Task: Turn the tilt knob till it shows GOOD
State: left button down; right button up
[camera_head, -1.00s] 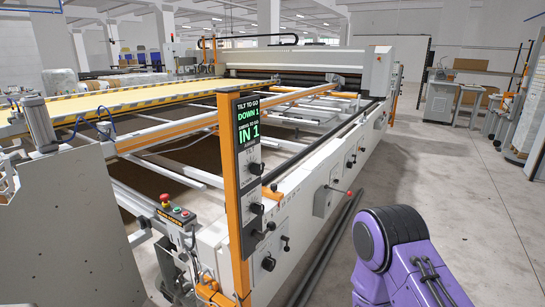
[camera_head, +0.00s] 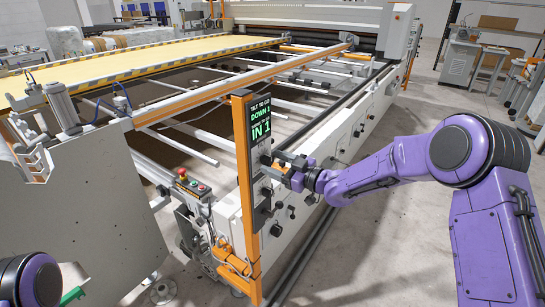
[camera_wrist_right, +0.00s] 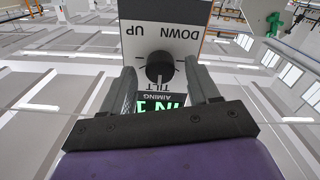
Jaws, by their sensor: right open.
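The black tilt knob (camera_wrist_right: 160,67) shows upside down in the right wrist view, on a white plate marked TILT, DOWN and UP. My right gripper (camera_head: 277,167) is open at the orange post. In the wrist view its two fingers stand on either side of the knob, with gaps; contact cannot be told. The sign (camera_head: 261,120) above reads TILT TO GO, DOWN 1 and, below, IN 1; GOOD does not show. In the wrist view the gripper's dark crossbar hides part of the sign. My left gripper is out of view; only a purple arm part shows at the lower left.
The orange post (camera_head: 243,180) stands in front of the long white machine (camera_head: 330,165). Further knobs sit lower on the post. A control box (camera_head: 192,184) with a red button stands left of it.

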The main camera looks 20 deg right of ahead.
jog(key=shift+w+a, duration=0.45)
jog(key=c, duration=1)
jog(key=shift+f+n+b, duration=0.15)
jog(key=shift+n+b, duration=0.15)
jog(key=shift+b, duration=0.25)
jog(key=shift+c, duration=0.2)
jog(key=n+b, duration=0.3)
jog(key=b, duration=0.1)
jog(key=shift+f+b, duration=0.15)
jog(key=shift+b, duration=0.25)
jog(key=shift+r+n+b, duration=0.25)
jog(key=shift+n+b, duration=0.95)
jog(key=shift+b, duration=0.15)
jog(key=o, duration=1)
jog(key=shift+o, duration=0.2)
